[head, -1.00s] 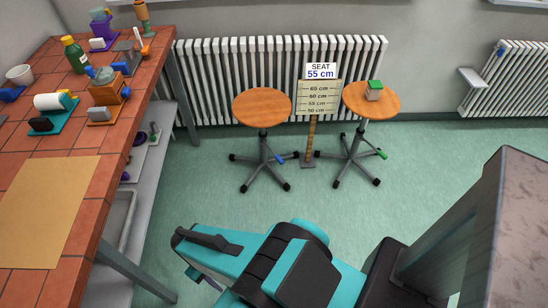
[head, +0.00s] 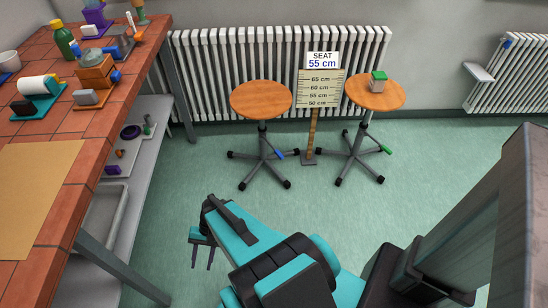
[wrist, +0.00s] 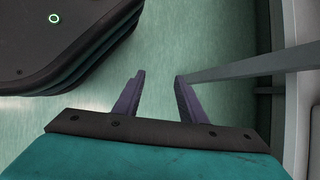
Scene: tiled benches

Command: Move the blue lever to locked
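The blue lever (head: 280,154) sticks out low on the column of the left stool (head: 261,100), to the right of the column. A round wooden seat tops this stool. Its position marks, if any, are too small to read. My gripper (head: 201,252) is in the lower middle of the head view, in front of the stool and to its left, well apart from the lever. In the wrist view my gripper (wrist: 156,92) has its two dark fingers spread with only floor between them. The lever does not show in the wrist view.
The right stool (head: 372,97) has a green lever (head: 384,149) and a green-topped block (head: 378,82) on it. A height sign (head: 320,88) stands between the stools before the radiator (head: 200,85). A cluttered tiled bench (head: 80,135) lies left. Green floor before the stools is clear.

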